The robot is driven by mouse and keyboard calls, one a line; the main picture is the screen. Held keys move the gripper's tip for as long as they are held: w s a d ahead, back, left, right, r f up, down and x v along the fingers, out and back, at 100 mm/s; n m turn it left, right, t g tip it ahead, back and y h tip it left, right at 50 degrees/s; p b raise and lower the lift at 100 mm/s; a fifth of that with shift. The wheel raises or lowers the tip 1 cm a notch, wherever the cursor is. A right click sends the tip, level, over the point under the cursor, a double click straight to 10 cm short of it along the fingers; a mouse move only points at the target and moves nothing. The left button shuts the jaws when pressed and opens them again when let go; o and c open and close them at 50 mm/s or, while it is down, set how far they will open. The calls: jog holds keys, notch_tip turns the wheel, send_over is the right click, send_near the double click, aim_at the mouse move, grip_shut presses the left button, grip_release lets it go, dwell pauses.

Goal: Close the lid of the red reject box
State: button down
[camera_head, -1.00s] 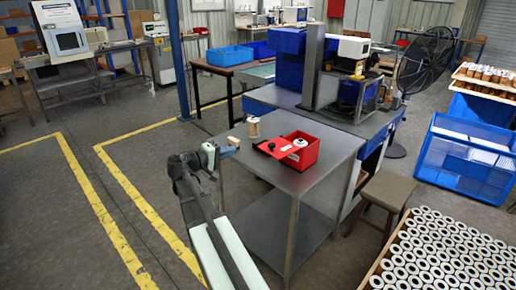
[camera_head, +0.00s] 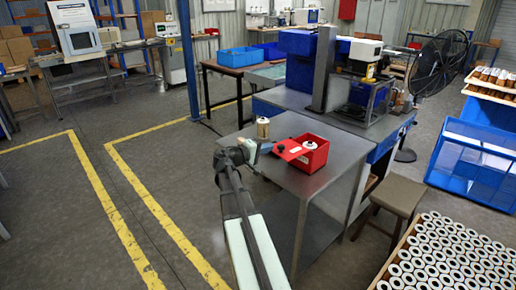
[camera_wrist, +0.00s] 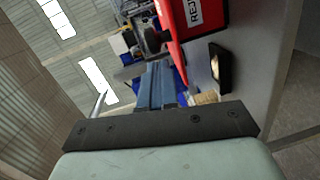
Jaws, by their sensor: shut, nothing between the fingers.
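The red reject box (camera_head: 315,160) stands on the grey metal table, with a white cartridge (camera_head: 309,146) showing in its opening. Its red lid (camera_head: 291,151) is open, folded out on the box's left side, with a black knob (camera_head: 281,149) on it. My gripper (camera_head: 266,147) is shut and empty, just left of the lid; I cannot tell whether it touches.
A tan cartridge (camera_head: 263,128) stands on the table behind my gripper. In the wrist view a black object (camera_wrist: 220,68) and a tan block (camera_wrist: 205,97) are close right of the fingers. A machine (camera_head: 360,85) stands behind. The table front (camera_head: 295,186) is clear.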

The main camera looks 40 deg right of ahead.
aim_at(292, 159)
jog(key=shift+s+d+f, duration=0.1)
jog(key=shift+s+d, duration=0.2)
jog(key=shift+s, duration=0.1)
jog(key=shift+s, duration=0.1)
jog(key=s+d, duration=0.1)
jog(key=s, duration=0.1)
jog(key=s+d, duration=0.1)
jog(key=s, duration=0.2)
jog(key=s+d, duration=0.1)
jog(key=s, duration=0.2)
jog(key=shift+d, duration=0.35)
jog(key=s+d+n+t, duration=0.4)
jog(key=s+d+t, duration=0.1)
jog(key=d, duration=0.6)
jog(key=shift+d+t+y, duration=0.35)
jog(key=shift+t+y, duration=0.05)
jog(key=shift+t, duration=0.2)
